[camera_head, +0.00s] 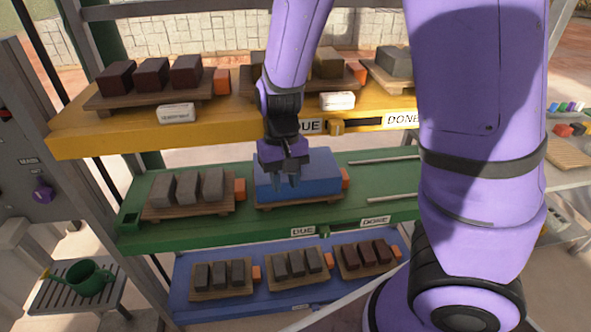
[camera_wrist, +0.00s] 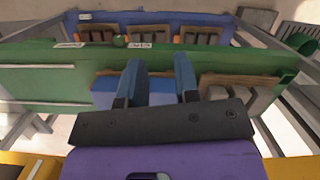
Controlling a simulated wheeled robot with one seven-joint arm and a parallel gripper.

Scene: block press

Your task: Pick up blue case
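The blue case (camera_head: 322,174) sits on a wooden board on the green middle shelf, to the right of a board of grey blocks. My gripper (camera_head: 287,180) is at the case's near left part in the head view, its fingers pointing down in front of or over it. In the wrist view the two fingers of my gripper (camera_wrist: 157,85) are spread apart, with the blue case (camera_wrist: 150,98) showing between and beside them. Nothing is seen clamped between the fingers. Whether the fingertips touch the case cannot be told.
The yellow shelf (camera_head: 75,143) above carries boards of dark blocks. Grey blocks (camera_head: 188,188) stand left of the case on the green shelf (camera_head: 130,222). The blue shelf (camera_head: 182,268) below holds more boards. A green watering can (camera_head: 88,278) stands lower left.

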